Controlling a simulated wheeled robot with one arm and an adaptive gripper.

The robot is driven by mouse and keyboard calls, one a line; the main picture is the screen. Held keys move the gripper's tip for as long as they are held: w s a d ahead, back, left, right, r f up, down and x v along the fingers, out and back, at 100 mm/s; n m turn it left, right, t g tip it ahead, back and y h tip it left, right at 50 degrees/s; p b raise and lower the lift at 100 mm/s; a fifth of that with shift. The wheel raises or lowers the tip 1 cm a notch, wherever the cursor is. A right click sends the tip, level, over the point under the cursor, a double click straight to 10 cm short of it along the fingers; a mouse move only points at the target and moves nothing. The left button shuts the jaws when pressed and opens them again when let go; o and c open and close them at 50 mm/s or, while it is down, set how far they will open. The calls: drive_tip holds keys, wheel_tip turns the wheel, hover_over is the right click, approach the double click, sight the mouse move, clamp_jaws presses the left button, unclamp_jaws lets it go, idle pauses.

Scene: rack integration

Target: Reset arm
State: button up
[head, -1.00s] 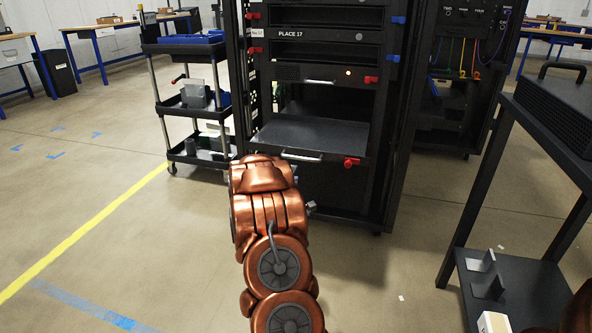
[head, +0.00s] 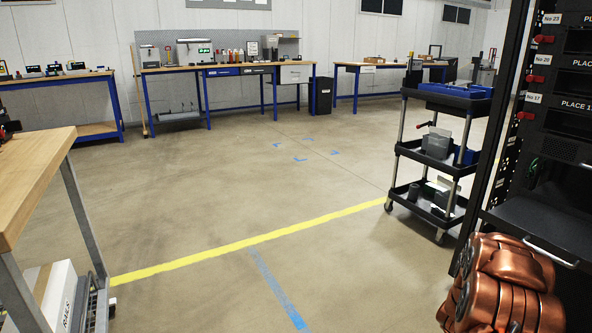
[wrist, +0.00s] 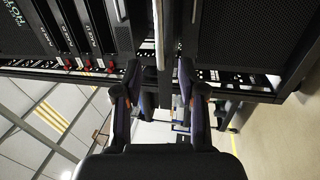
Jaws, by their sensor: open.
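My copper-coloured arm (head: 505,285) is folded at the lower right of the head view, in front of the rack. My gripper is not visible there. In the wrist view my gripper (wrist: 158,92) shows as two dark fingers standing apart, with no object seen held between them. The black rack (head: 570,80) stands at the right edge of the head view, with labelled slots, red knobs and a shelf with a bar handle. Dark rack panels (wrist: 240,40) also fill the upper part of the wrist view, which is turned sideways. I cannot tell the fingers' distance from them.
A black three-tier cart (head: 440,150) with blue bins stands left of the rack. A wood-topped table (head: 35,180) is close at the left, with a white box (head: 60,298) below. Workbenches (head: 225,68) line the far wall. The floor between, with a yellow line (head: 250,240), is clear.

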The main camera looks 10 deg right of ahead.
drive_tip(key=w+a+r+m+t+y+p, duration=0.1)
drive_tip(key=w+a+r+t+y+p, duration=0.1)
drive_tip(key=w+a+r+y+p, duration=0.45)
drive_tip(key=w+a+r+t+y+p, duration=0.2)
drive_tip(key=w+a+r+p, duration=0.3)
drive_tip(key=a, duration=0.4)
drive_tip(key=a+r+g+y+p, duration=0.1)
drive_tip(key=a+r+y+p, duration=0.35)
drive_tip(key=a, duration=0.65)
drive_tip(key=a+r+y+p, duration=0.35)
drive_tip(key=a+r, duration=0.25)
drive_tip(key=a, duration=0.5)
drive_tip(key=s+a+r+g+y+p, duration=0.2)
drive_tip(key=s+a+r+p, duration=0.2)
drive_tip(key=s+a, duration=0.3)
drive_tip(key=s+a+r+g+y+p, duration=0.1)
drive_tip(key=s+a+r+g+p, duration=0.2)
drive_tip(key=s+a+r+p, duration=0.3)
drive_tip(key=s+a+r+g+p, duration=0.1)
drive_tip(key=s+r+p, duration=0.1)
drive_tip(key=s, duration=0.5)
drive_tip(key=s+a+r+m+g+p, duration=0.1)
drive_tip(key=s+r, duration=0.3)
drive_tip(key=s, duration=0.4)
drive_tip(key=s+a+r+m+g+p, duration=0.1)
drive_tip(key=s+a+r+g+p, duration=0.2)
drive_tip(key=s, duration=0.5)
drive_tip(key=shift+r+p, duration=0.3)
